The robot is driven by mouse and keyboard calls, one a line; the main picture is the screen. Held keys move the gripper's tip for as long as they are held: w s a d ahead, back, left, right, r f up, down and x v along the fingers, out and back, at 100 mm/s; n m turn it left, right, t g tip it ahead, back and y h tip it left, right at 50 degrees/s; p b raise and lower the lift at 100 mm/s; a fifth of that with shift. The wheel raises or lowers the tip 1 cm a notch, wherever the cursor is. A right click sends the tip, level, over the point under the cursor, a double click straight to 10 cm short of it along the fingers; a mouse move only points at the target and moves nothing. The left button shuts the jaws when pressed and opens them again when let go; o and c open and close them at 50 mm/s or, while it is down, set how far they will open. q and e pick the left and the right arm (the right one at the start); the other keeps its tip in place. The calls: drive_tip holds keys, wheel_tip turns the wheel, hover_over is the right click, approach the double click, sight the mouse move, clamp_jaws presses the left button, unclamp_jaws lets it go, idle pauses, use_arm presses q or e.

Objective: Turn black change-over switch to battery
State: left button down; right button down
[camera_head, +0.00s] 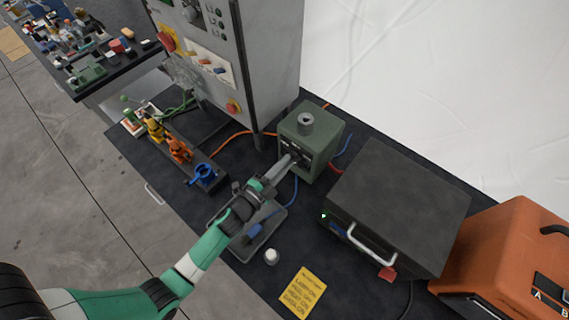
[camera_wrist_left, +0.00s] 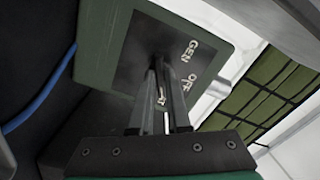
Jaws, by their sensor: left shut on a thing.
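The change-over switch is on a green box (camera_head: 322,128) on the dark bench top. Its face plate (camera_wrist_left: 140,45) fills the upper middle of the left wrist view, with the labels GEN and OFF and a third one partly hidden by a finger. My left gripper (camera_wrist_left: 160,68) reaches the middle of this plate; in the head view its fingers (camera_head: 287,162) meet the box's front face. The fingers are shut on the black switch handle, which they largely hide, so I cannot tell which label it points to. My right gripper is not in view.
A dark grey unit with a silver handle (camera_head: 371,244) stands right of the box, and an orange case (camera_head: 510,260) beyond it. A grey control cabinet (camera_head: 245,60) stands behind. A grey tray (camera_head: 243,252), yellow card (camera_head: 303,293) and blue and red cables lie nearby.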

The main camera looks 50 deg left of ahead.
use_arm(q)
drive_tip(key=c, duration=0.9)
unclamp_jaws()
drive_tip(key=s, duration=0.4)
drive_tip(key=s+d, duration=0.1)
drive_tip(key=s, duration=0.2)
drive_tip(key=s+p, duration=0.1)
drive_tip(key=s, duration=0.3)
drive_tip(key=shift+s+d, duration=0.3)
drive_tip(key=shift+d, duration=0.1)
